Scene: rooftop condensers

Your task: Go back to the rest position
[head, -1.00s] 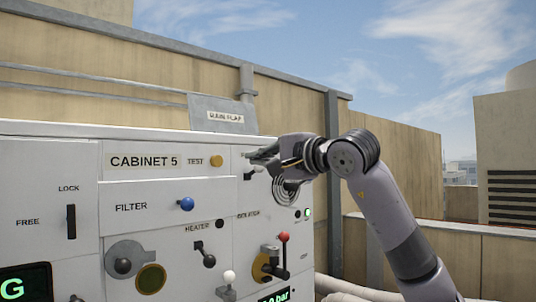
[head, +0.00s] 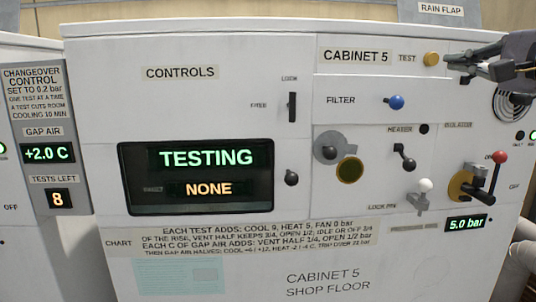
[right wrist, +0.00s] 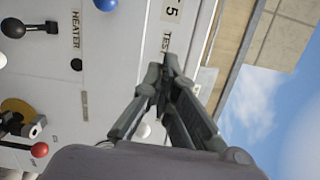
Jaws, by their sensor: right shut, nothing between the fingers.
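My right gripper (head: 449,60) is at the upper right of cabinet 5 in the head view, its fingertips just right of the yellow TEST button (head: 431,59). It is shut and empty. Whether it touches the button or the panel cannot be told. In the right wrist view the closed fingers (right wrist: 166,70) point at the panel beside the TEST label, and the button is hidden. The display (head: 195,178) reads TESTING and NONE. My left gripper is not in view.
Cabinet 5's face (head: 240,105) has a blue FILTER knob (head: 396,102), a black HEATER lever (head: 405,157), a white-knobbed lever (head: 425,186) and a red-knobbed lever (head: 499,158). A gauge reads 5.0 bar (head: 466,224). A tests-left counter (head: 58,199) shows 8.

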